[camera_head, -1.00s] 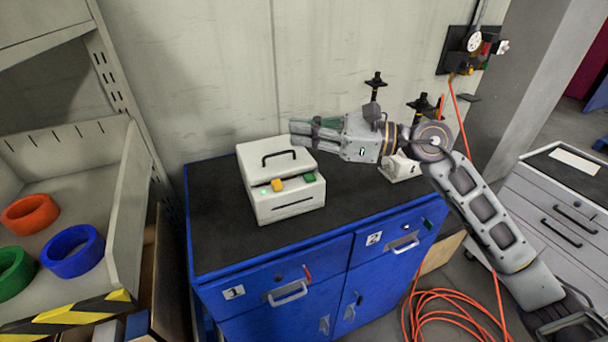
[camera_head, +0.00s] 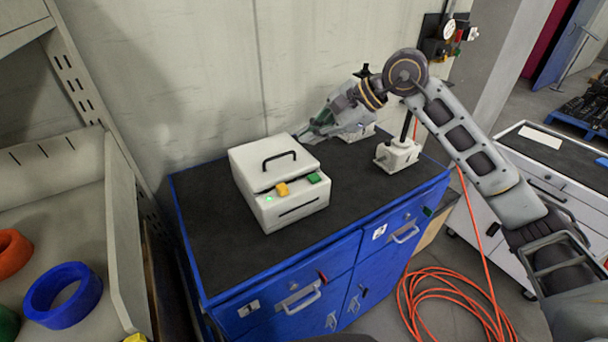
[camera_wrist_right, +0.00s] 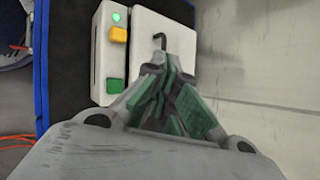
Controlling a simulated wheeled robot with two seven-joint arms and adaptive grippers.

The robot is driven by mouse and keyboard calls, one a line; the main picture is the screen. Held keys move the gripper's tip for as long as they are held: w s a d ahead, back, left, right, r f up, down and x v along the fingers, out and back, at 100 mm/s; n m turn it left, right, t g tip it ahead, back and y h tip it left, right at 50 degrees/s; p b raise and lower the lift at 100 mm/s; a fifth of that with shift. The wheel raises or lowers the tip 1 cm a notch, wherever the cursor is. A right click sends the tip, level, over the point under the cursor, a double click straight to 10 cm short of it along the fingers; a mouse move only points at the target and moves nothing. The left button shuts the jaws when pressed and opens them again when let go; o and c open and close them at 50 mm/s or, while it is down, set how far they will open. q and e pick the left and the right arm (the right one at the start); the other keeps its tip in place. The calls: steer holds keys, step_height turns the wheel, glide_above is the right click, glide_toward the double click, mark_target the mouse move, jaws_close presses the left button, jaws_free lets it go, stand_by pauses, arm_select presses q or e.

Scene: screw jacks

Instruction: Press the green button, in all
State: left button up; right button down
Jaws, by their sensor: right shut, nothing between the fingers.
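A white box (camera_head: 248,170) with a black handle stands on the blue cabinet's dark top. Its front ledge carries a green button (camera_head: 314,178) at the right, a yellow button (camera_head: 281,189) and a small lit green light (camera_head: 269,197) at the left. My right gripper (camera_head: 304,132) is shut and empty, pointing down-left by the box's back right edge, apart from the buttons. In the right wrist view the green button (camera_wrist_right: 115,86) shows left of my shut fingers (camera_wrist_right: 165,75), partly beside their tips. My left gripper is not in view.
A screw jack with a white base (camera_head: 397,157) stands right of the box; another is partly hidden behind my right arm. Shelving with coloured rings (camera_head: 64,295) is at the left. The cabinet top's (camera_head: 225,255) front is clear. Orange cable (camera_head: 450,300) lies on the floor.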

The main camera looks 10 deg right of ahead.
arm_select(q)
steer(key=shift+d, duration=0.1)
arm_select(e)
steer(key=shift+d, duration=0.25)
steer(key=b, duration=0.3)
glide_above(313, 179)
steer(key=shift+s+f, duration=0.1)
steer(key=shift+f, duration=3.1)
steer(key=shift+f+b, duration=0.45)
steer(key=shift+b, duration=0.15)
steer(key=shift+f, duration=0.2)
steer(key=shift+f+b, duration=0.35)
steer(key=shift+b, duration=0.2)
steer(key=shift+f, duration=0.15)
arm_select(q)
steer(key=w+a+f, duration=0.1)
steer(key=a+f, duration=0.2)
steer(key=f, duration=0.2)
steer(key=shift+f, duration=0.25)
